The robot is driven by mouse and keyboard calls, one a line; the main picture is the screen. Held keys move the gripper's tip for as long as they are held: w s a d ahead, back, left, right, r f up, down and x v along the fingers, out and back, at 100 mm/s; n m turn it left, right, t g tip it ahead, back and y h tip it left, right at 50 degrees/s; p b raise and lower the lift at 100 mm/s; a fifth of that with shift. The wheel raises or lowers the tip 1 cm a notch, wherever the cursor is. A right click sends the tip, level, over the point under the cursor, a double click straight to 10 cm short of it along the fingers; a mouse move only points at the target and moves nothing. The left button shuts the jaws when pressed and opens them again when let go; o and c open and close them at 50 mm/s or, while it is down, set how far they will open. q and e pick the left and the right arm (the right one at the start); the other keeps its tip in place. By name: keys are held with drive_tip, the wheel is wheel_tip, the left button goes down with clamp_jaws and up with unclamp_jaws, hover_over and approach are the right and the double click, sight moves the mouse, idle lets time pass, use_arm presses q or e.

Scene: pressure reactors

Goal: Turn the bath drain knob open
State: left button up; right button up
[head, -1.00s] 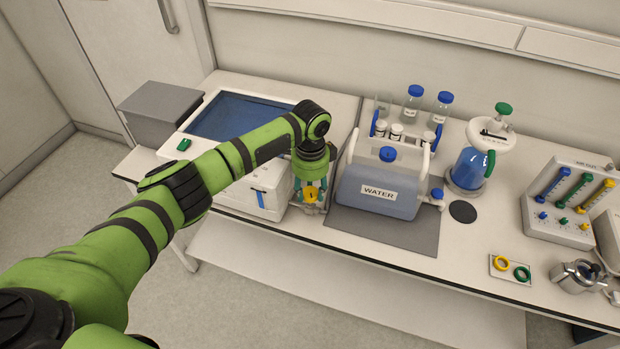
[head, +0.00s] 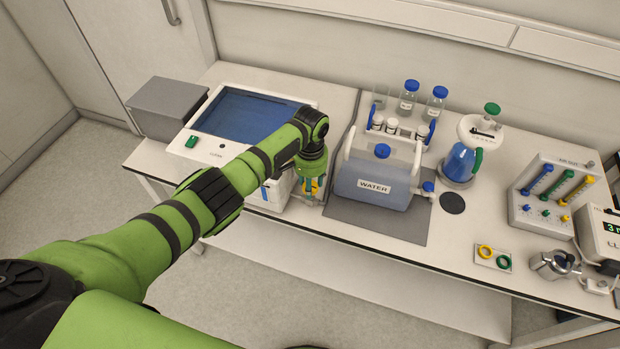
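The bath is a white benchtop unit (head: 218,154) with a blue basin under its lid area, at the left of the bench in the head view. The finger opening is too small and hidden to judge. My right gripper is not in view.
A blue-grey WATER tank (head: 370,186) with a white handle stands on a dark mat (head: 400,228) just right of my gripper. A grey box (head: 167,107) is left of the bath. Bottles, a blue flask (head: 460,162) and a flowmeter panel (head: 545,205) stand further right. Floor is free in front.

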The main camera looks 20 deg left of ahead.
use_arm(q)
drive_tip(key=shift+w+d+r+n+p, duration=0.15)
drive_tip(key=shift+n+p, duration=0.15)
drive_tip(key=shift+n, duration=0.4)
drive_tip(key=o, duration=1.1)
drive_tip(key=shift+o, duration=0.2)
wheel_tip(320, 180, up, 12)
